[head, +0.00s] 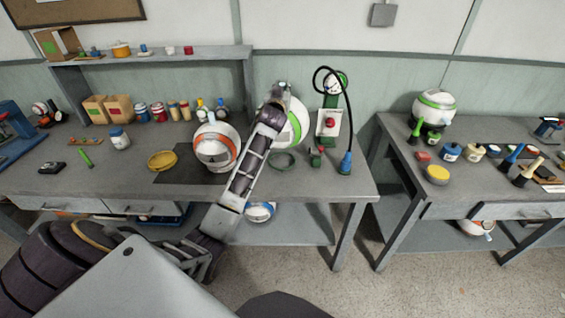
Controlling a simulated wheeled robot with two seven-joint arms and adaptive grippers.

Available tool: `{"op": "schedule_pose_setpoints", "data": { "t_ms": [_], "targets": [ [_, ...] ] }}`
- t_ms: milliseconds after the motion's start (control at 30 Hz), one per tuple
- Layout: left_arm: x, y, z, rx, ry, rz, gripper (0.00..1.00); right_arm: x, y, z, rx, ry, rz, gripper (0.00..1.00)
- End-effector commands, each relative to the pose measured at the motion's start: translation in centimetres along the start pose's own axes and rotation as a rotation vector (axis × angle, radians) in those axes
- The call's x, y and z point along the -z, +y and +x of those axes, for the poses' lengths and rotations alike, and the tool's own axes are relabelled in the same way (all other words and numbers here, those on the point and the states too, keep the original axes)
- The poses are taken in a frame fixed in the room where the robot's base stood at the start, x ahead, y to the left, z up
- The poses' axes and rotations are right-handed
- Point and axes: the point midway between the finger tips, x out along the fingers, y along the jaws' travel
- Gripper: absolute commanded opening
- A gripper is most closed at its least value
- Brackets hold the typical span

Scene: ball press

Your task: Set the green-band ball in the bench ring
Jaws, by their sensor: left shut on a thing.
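A white ball with a green band (293,122) shows behind my left forearm, above the back of the left bench. My left gripper (283,92) is shut on this ball near its top; the forearm hides much of the ball and most of the fingers. A dark green ring (282,161) lies on the bench, in front of and below the ball in the picture. The ball appears apart from the ring. A second green-band ball (434,104) sits on the right bench. My right gripper is not in view.
An orange-band ball (216,146) sits on the bench left of my forearm, beside a yellow ring (162,160). A press-like stand (330,122) with a black hose is right of the held ball. Jars and boxes line the back. A gap separates the benches.

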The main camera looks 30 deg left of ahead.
Motion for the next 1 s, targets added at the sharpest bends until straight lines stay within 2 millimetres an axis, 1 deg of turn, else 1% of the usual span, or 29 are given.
{"op": "schedule_pose_setpoints", "data": {
  "t_ms": [100,267,367,500,700,800,1000],
  "targets": [
    [0.2,0.0,0.0,0.0,0.004,0.0,0.0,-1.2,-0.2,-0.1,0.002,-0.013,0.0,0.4],
    [-0.1,0.0,0.0,0.0,0.003,-0.001,0.0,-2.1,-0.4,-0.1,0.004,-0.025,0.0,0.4],
    [-0.9,0.0,0.0,0.0,0.002,-0.001,0.0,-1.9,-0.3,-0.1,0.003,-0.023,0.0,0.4],
    [-2.6,0.0,0.0,-0.001,0.0,0.0,0.0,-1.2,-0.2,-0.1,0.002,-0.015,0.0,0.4],
    [-4.5,0.0,0.0,0.0,0.002,0.0,0.0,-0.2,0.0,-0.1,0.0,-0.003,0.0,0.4],
    [-4.8,0.0,0.0,0.0,0.003,0.001,0.0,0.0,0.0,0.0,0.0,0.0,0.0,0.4],
    [-4.8,0.0,0.0,0.0,0.004,0.0,0.0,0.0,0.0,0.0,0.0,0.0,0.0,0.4]
  ]
}}
